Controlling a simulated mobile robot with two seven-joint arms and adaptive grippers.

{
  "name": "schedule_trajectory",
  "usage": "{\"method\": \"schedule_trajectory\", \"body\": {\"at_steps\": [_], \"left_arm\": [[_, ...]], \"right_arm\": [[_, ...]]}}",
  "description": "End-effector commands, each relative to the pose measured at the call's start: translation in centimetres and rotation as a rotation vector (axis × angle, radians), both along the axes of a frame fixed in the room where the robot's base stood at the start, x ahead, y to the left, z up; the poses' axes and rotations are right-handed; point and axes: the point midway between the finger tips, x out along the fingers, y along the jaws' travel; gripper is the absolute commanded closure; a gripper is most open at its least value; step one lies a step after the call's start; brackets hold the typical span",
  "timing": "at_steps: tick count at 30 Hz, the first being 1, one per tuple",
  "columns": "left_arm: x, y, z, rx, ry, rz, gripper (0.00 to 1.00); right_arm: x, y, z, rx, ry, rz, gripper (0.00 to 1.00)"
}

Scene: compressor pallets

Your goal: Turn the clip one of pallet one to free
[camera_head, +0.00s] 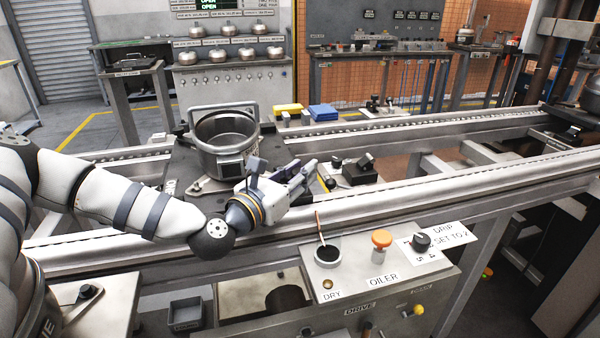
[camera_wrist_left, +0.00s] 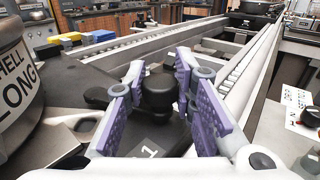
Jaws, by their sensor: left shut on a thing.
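The pallet (camera_head: 180,160) is a dark plate on the conveyor, carrying a round open steel shell (camera_head: 225,135). The shell's side, lettered "SHELL LONG", shows at the left of the left wrist view (camera_wrist_left: 20,90). My left gripper (camera_head: 312,178) reaches over the pallet to the right of the shell. In the left wrist view, the black clip (camera_wrist_left: 158,92) stands between its two purple-padded fingers, which are closed on it. A label with "1" (camera_wrist_left: 149,152) lies on the plate just below the clip. In the head view the gripper mostly hides this clip. My right gripper is not in view.
The conveyor's front rail (camera_head: 450,190) runs close to my left arm. An oiler panel (camera_head: 355,265) with an orange knob (camera_head: 381,239) stands in front. Yellow (camera_head: 288,109) and blue (camera_head: 322,112) boxes lie behind. The conveyor to the right is largely open.

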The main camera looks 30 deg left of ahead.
Motion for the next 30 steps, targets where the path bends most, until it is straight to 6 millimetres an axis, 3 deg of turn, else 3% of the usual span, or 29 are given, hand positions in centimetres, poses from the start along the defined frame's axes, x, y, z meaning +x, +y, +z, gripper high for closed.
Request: {"method": "schedule_trajectory", "body": {"at_steps": [9, 23, 24, 26, 30], "left_arm": [[0.00, 0.06, -0.20, 0.002, 0.002, -0.096, 1.00], [0.00, 0.00, -0.11, 0.002, 0.001, -0.111, 1.00], [0.00, 0.00, -0.11, 0.002, 0.001, -0.110, 0.69], [0.00, 0.00, -0.09, 0.001, 0.001, -0.110, 0.56], [0.01, -0.01, -0.06, 0.001, 0.000, -0.110, 0.55]], "right_arm": [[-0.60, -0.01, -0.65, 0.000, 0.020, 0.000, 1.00], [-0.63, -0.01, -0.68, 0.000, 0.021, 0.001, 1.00], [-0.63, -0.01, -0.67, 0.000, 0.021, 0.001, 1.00], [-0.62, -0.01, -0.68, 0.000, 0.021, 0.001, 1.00], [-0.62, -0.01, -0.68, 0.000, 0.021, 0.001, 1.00]]}}
